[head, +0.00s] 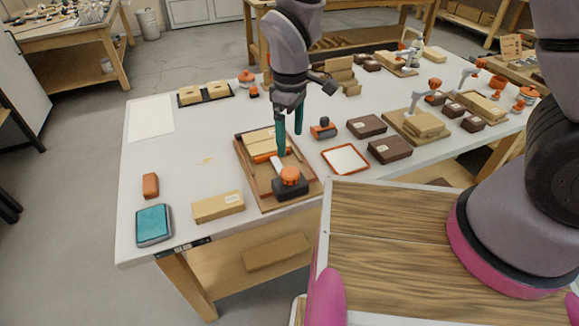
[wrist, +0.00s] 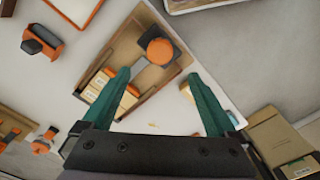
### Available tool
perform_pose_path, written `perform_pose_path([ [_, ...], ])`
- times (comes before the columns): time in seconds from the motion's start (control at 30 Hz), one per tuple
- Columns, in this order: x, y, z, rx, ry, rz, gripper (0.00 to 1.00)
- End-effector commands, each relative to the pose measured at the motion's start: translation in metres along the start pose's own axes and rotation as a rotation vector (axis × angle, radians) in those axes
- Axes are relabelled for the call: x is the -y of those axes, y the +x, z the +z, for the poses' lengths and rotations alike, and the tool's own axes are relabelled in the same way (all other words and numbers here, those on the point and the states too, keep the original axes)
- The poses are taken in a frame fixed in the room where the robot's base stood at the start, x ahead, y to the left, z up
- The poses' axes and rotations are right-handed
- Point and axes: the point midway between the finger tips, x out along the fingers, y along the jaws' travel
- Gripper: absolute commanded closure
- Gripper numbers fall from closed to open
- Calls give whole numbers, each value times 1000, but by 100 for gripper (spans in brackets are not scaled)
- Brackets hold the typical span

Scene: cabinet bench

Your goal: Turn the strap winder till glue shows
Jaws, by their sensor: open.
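The strap winder is a dark block with a round orange knob (head: 290,176) on top, at the near end of a brown wooden tray (head: 250,185). In the wrist view the knob (wrist: 160,50) shows just beyond my fingertips. A pale strip leads from the winder to light wooden blocks (head: 262,140) with an orange strap piece across them. My gripper (head: 290,145), with teal fingers, points down above the tray, behind the knob in the head view. It is open and empty; the fingers (wrist: 158,75) are apart and not around the knob. I cannot make out any glue.
An orange-rimmed white tray (head: 345,159), dark boxes (head: 389,149) and a small orange-and-black tool (head: 323,128) are right of the wooden tray. A light block (head: 218,207), a teal pad (head: 154,225) and a red-brown block (head: 150,185) are left. The table between has free room.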

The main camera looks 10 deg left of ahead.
Motion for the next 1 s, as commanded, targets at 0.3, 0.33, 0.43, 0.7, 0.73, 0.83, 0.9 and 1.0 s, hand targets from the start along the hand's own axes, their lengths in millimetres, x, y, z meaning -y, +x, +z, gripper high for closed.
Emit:
perform_pose_path([
  [0.3,0,15,0,1,-165,-1,7],
  [0.33,0,20,0,1,-166,0,7],
  [0.43,0,39,0,3,-164,-1,7],
  [0.7,0,88,0,2,-161,0,7],
  [0.73,0,91,0,1,-161,0,7],
  [0.83,0,101,0,0,-161,0,7],
  [0.9,0,105,-1,-2,-161,1,7],
  [1.0,0,107,-1,-2,-161,1,7],
])
